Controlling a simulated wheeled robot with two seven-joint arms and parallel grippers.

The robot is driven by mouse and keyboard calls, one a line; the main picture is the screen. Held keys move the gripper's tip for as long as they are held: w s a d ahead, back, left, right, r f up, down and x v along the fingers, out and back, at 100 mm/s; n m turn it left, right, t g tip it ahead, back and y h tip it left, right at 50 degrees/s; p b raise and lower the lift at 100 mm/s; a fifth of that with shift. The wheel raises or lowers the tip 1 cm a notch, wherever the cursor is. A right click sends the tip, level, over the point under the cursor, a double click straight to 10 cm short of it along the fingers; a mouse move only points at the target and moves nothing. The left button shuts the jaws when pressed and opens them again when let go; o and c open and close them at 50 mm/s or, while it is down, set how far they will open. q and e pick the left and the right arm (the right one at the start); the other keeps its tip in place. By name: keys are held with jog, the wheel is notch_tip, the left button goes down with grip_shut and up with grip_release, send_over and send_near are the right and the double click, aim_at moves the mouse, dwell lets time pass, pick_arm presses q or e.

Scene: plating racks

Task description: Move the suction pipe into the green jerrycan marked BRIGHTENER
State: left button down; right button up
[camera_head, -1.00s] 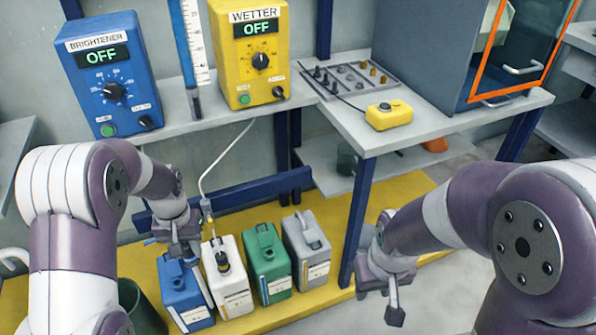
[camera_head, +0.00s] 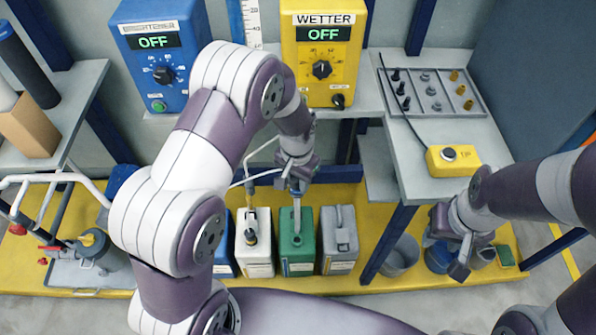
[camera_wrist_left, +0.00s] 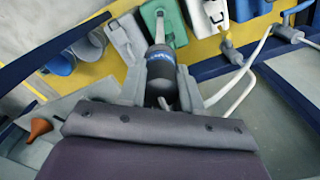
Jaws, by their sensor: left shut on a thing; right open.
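The green jerrycan (camera_head: 308,262) stands on the yellow floor platform between a white and a grey jerrycan. It shows at the top of the left wrist view (camera_wrist_left: 176,34). Its label is too small to read. My left gripper (camera_head: 297,180) is above it, shut on the dark, blue-banded upper part of the suction pipe (camera_wrist_left: 160,68). The pipe's grey lower part (camera_head: 297,212) points down to the green jerrycan's top. I cannot tell whether its tip is inside the mouth. My right gripper (camera_head: 462,250) is open and empty at the right, away from the cans.
The white jerrycan (camera_head: 254,262) has a black-and-yellow fitting (camera_head: 251,225) in its top, with a white hose nearby. The grey jerrycan (camera_head: 340,262) is close on the right, a blue jerrycan (camera_head: 222,266) on the left. The bench (camera_head: 420,190) and its blue leg stand right.

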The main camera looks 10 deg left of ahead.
pick_arm(q)
jog(key=shift+s+r, duration=0.2)
jog(key=shift+s, duration=0.05)
jog(key=shift+f, duration=0.3)
jog(key=b, duration=0.2)
send_over(297, 232)
jog(key=f, duration=0.5)
jog(key=shift+w+a, duration=0.1)
jog(key=shift+w, duration=0.25)
jog(key=shift+f+b, duration=6.95)
jog(key=shift+f, duration=4.1)
jog(key=shift+f+b, duration=0.75)
jog(key=shift+f, duration=0.5)
jog(key=c, duration=0.7)
grip_release()
jog(key=shift+r, duration=0.1)
